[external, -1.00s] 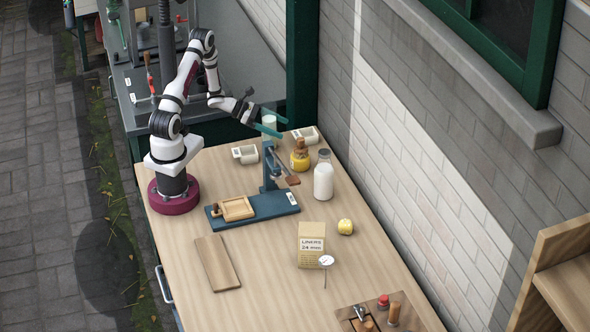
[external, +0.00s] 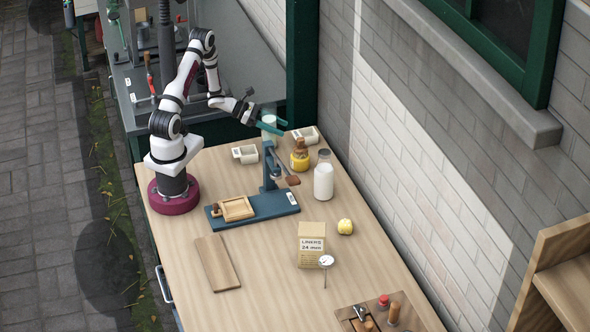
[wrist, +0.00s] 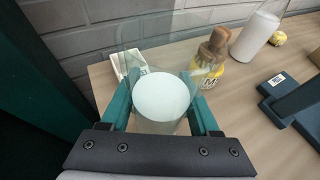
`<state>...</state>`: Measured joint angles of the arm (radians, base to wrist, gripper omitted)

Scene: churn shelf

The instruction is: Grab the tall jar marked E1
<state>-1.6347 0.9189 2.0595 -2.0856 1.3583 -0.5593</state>
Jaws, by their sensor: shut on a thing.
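My gripper (external: 271,128) has teal fingers and is at the far end of the wooden table. It is shut on a tall clear jar with white contents (external: 269,120). In the wrist view the jar (wrist: 162,98) stands between the two fingers (wrist: 160,105), one on each side. No E1 mark can be read on it in either view. In the external view the fingers and the blue press partly hide the jar's lower part. I cannot tell whether its base touches the table.
A yellow jar with a brown top (external: 300,155) and a white bottle (external: 323,178) stand to the right. White trays (external: 245,154) sit nearby. A blue press (external: 268,205) stands in front. A paper liner bag (external: 311,245) and yellow fruit (external: 345,226) are farther forward.

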